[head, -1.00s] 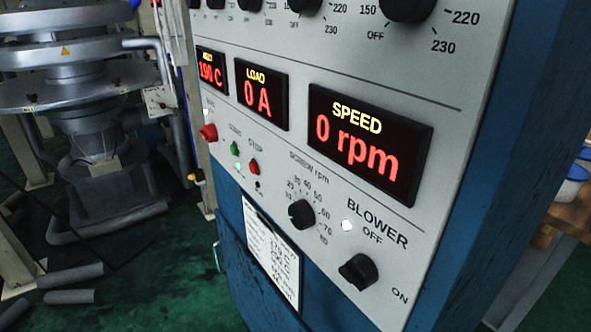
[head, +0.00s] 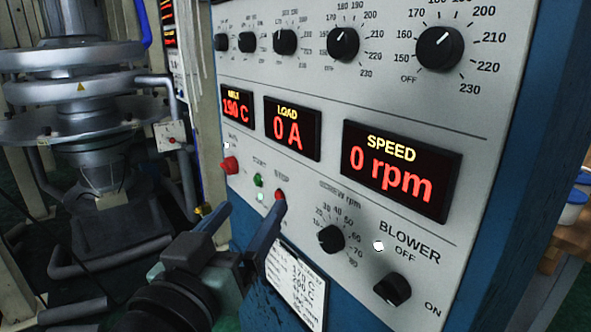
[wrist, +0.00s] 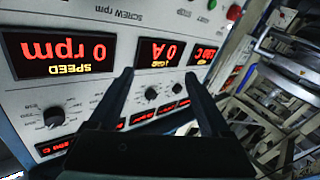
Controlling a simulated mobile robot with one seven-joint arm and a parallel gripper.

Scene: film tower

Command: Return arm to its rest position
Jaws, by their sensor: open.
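My gripper (head: 256,207) is in the lower left of the head view, in front of the control panel (head: 320,170). Its two fingers are apart with nothing between them. The right fingertip overlaps the red STOP button (head: 280,195) in the picture; I cannot tell whether they touch. In the wrist view the panel appears upside down, and both fingers of my gripper (wrist: 159,74) stand apart in front of it. The SPEED display (head: 402,171) reads 0 rpm and the LOAD display (head: 292,129) reads 0 A.
The BLOWER knob (head: 392,288) and screw rpm knob (head: 331,238) stick out from the panel. A paper sheet (head: 297,287) hangs below. A large grey ringed machine (head: 80,88) stands at left. White tubs (head: 573,206) sit at the far right.

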